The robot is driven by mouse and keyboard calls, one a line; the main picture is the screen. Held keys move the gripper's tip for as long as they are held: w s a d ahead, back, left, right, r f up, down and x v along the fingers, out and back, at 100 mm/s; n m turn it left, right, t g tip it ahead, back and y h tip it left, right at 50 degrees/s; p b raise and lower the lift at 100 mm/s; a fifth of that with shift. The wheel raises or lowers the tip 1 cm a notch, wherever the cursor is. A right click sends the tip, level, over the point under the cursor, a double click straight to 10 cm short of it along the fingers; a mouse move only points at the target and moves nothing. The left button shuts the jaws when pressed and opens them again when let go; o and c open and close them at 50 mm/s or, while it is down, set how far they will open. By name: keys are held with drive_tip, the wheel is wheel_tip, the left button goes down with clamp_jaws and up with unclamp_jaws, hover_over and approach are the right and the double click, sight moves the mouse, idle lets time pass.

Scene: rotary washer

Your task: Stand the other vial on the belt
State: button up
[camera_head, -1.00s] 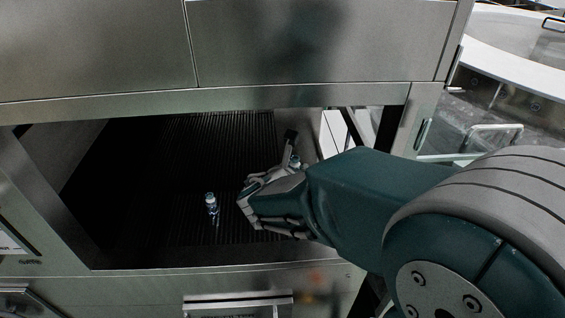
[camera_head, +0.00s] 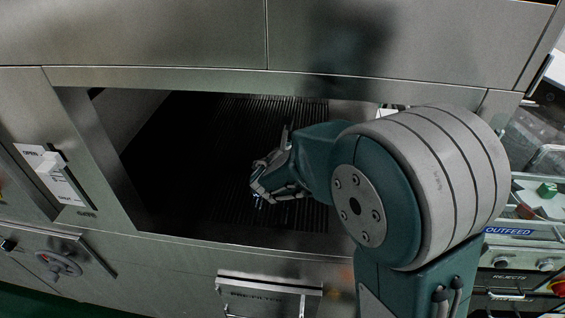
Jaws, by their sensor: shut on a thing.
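My gripper (camera_head: 260,190) reaches in from the right through the opening of the metal machine, low over the dark ribbed belt (camera_head: 235,150). Its fingers are shut on a vial (camera_head: 258,203). Only a small bright bluish bit of the vial shows at the fingertips. The rest is hidden by the fingers, so I cannot tell whether it is upright or touches the belt. No other vial can be made out; my gripper and arm cover part of the belt.
The metal frame surrounds the opening, with its sill (camera_head: 250,248) in front and lintel (camera_head: 280,82) above. Bare belt lies left of and behind my gripper. A handle (camera_head: 268,284) juts out below. The outfeed panel (camera_head: 510,231) is at the right.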

drive_tip(key=w+f, duration=0.1)
drive_tip(key=f, duration=0.1)
drive_tip(key=w+f, duration=0.1)
drive_tip(key=w, duration=0.1)
drive_tip(key=w+f, duration=0.1)
drive_tip(key=f, duration=0.1)
drive_tip(key=shift+w+a+f, duration=0.15)
drive_tip(key=shift+a+f, duration=0.15)
drive_tip(key=shift+a, duration=0.05)
wheel_tip(320, 180, down, 3)
drive_tip(key=shift+f, duration=0.1)
drive_tip(key=o, duration=0.8)
